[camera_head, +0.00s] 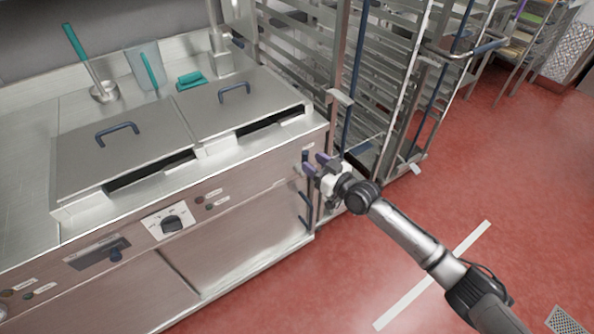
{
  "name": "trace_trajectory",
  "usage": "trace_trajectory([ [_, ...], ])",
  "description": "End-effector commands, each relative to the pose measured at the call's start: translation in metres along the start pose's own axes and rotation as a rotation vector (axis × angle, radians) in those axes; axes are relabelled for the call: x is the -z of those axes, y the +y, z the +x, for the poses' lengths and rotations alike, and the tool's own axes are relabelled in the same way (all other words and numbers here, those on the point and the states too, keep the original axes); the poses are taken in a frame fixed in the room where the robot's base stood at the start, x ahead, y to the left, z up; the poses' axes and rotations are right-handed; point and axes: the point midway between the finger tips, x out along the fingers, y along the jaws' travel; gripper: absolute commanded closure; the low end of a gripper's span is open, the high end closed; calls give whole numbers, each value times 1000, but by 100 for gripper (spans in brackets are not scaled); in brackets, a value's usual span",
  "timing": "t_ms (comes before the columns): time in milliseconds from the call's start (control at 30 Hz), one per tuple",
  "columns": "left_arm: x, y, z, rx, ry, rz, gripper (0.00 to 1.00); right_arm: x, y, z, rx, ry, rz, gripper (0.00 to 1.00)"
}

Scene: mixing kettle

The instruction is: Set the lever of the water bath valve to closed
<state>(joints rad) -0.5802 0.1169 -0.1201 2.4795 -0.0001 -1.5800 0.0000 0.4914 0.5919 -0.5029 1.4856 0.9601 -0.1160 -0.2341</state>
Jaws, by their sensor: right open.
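The steel water bath unit (110,157) stands at the left with two closed lids. A small dark blue lever-like piece (305,155) shows right at the fingertips. I cannot tell whether the fingers touch it, nor which way the valve is set, as the gripper hides part of this spot. My left gripper is not in view.
A tall wheeled rack (385,90) stands close behind my right gripper. The red floor (520,200) at the right is mostly clear.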

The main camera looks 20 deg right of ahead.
Motion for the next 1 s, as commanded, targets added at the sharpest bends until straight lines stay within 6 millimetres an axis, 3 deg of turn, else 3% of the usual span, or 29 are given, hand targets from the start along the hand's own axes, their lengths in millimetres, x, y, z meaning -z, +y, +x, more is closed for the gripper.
trace_trajectory([
  [300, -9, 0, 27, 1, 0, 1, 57, -3, -1, 38, 1, 1, 0, 53],
  [833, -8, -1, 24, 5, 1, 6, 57, 0, 0, 39, 1, -1, 1, 53],
  [1000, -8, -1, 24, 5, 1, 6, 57, 0, 0, 39, 1, -1, 0, 69],
])
